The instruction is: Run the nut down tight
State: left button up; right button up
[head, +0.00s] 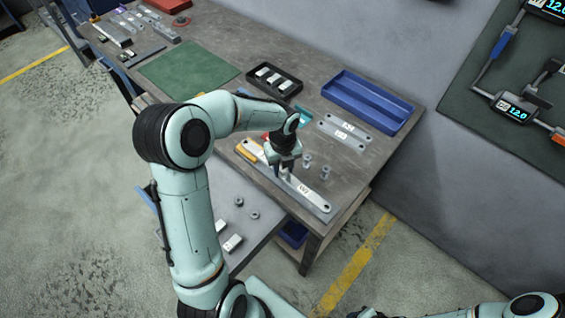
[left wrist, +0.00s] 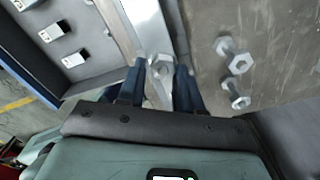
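A long pale metal plate (head: 318,200) with a label lies on the bench near its front edge. My left gripper (head: 283,169) points down over this plate. In the left wrist view, a hex nut (left wrist: 161,65) sits over the plate between the two dark blue fingertips of my left gripper (left wrist: 160,72). The fingertips lie close along both sides of the nut, and it fills the gap. The bolt under the nut is hidden. A part of my right arm (head: 520,306) shows at the bottom right; its fingers cannot be made out.
Two bolts (head: 325,172) stand on the bench right of my left gripper. A blue tray (head: 345,103), a black tray (head: 296,91) with white blocks and a green mat (head: 188,70) lie farther back. Small fasteners (head: 254,215) and white blocks (head: 232,243) lie on a lower grey surface in front.

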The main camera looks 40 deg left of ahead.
jog(key=shift+d, duration=0.1)
pick_arm(q)
jog(key=shift+w+a, duration=0.1)
dwell(0.3)
jog(key=n+b, duration=0.1)
jog(key=n, duration=0.7)
jog(key=shift+n, duration=0.3)
jog(key=n+b, duration=0.1)
jog(key=n, duration=0.2)
jog(key=shift+n, duration=0.3)
jog(key=n, duration=0.6)
jog(key=shift+b, duration=0.4)
jog(key=n, duration=0.5)
jog(key=shift+n, duration=0.4)
pick_arm(e)
jog(key=s+f, duration=0.4)
jog(key=shift+f+g, duration=0.25)
jog(key=shift+g, duration=0.05)
